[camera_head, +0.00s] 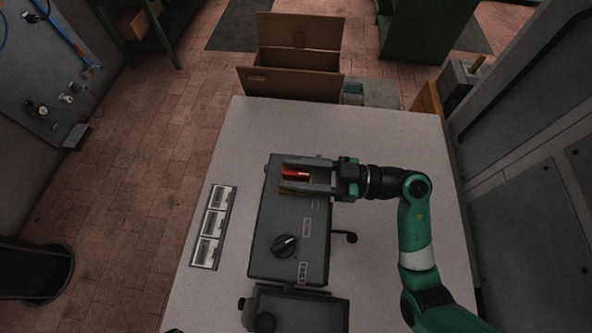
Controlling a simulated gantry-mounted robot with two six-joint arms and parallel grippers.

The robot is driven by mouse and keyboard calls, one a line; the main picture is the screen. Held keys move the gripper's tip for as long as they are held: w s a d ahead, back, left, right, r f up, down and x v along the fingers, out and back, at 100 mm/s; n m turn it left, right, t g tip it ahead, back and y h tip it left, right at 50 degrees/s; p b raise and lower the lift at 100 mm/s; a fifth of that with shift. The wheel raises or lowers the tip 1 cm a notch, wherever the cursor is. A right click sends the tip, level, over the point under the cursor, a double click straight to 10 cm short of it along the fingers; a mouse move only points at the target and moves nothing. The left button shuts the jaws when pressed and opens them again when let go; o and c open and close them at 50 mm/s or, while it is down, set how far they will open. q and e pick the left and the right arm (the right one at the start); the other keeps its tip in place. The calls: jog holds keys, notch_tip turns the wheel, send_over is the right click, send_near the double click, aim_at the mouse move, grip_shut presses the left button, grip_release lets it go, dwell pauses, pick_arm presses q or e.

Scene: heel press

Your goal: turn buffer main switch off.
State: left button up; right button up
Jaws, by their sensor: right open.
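A dark grey control box (262,262) lies on the white table. Near its far end is a red switch (296,174) on a yellowish plate, which I take to be the main switch. A black rotary knob (284,246) sits nearer the box's front end, beside small labels. My right gripper (283,175) comes in from the right and is open, with one finger on the far side and one on the near side of the red switch. I cannot tell whether the fingers touch it. My left gripper is not in view.
A panel with several light windows (213,226) lies left of the box. A smaller dark unit (300,312) with a knob adjoins the box's near end. A small black lever (345,237) sticks out at right. An open cardboard box (290,82) stands beyond the table (385,135).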

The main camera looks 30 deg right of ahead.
grip_shut()
